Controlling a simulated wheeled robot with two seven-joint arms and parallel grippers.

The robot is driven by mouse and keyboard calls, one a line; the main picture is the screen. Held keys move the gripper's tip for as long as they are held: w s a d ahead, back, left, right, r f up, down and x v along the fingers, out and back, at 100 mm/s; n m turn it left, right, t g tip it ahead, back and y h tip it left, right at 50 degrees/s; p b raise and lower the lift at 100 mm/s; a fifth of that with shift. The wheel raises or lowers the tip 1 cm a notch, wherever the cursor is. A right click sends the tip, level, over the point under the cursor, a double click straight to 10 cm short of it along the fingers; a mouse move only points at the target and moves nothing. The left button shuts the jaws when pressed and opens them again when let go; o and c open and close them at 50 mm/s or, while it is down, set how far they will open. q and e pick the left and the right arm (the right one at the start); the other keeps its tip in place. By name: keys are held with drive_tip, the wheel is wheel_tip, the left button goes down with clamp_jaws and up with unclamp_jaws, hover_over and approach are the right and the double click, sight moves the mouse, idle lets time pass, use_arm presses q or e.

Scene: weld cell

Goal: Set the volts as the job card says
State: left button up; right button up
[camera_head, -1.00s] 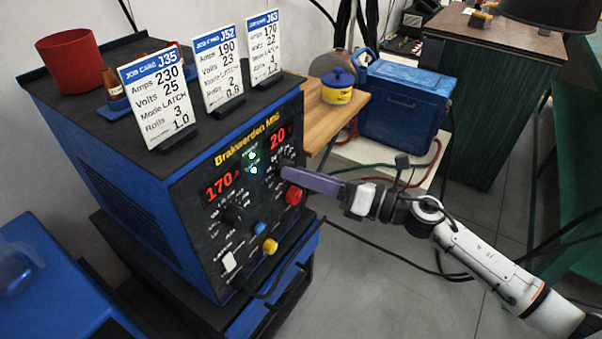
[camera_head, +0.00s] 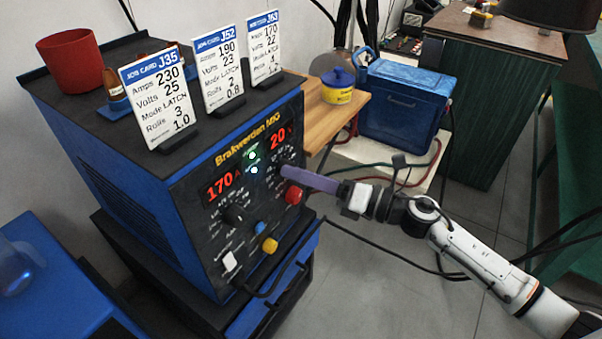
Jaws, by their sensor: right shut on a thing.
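The blue welder (camera_head: 120,170) has a black front panel. Its left red display (camera_head: 219,187) reads 170 and its right red display (camera_head: 279,138) reads 20. The volts knob is mostly hidden behind the tips of my right gripper (camera_head: 286,171), whose purple fingers are shut on it at the panel's right side. Three job cards stand on top: J35 (camera_head: 156,98) says 25 volts, J52 (camera_head: 219,72) says 23 volts, and J63 (camera_head: 265,48) says 22 volts with 170 amps. My left gripper is out of view.
A red knob (camera_head: 293,194) sits just below my fingers. The amps knob (camera_head: 234,213), a yellow knob (camera_head: 269,244) and a white switch (camera_head: 229,261) are lower on the panel. A blue cooler box (camera_head: 405,110) stands behind my right arm.

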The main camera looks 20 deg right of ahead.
use_arm(q)
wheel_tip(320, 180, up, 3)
drive_tip(key=p, duration=0.4)
use_arm(e)
drive_tip(key=m+t, duration=0.1)
drive_tip(key=m, duration=1)
drive_tip(key=shift+s+a, duration=0.1)
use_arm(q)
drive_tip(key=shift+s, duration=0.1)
use_arm(e)
drive_tip(key=shift+m+t, duration=0.3)
drive_tip(key=shift+m, duration=0.1)
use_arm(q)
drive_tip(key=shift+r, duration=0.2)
use_arm(e)
drive_tip(key=o, duration=1.1)
drive_tip(key=shift+c, duration=0.2)
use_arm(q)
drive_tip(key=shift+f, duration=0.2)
use_arm(e)
drive_tip(key=v, duration=1)
drive_tip(key=shift+s, duration=0.15)
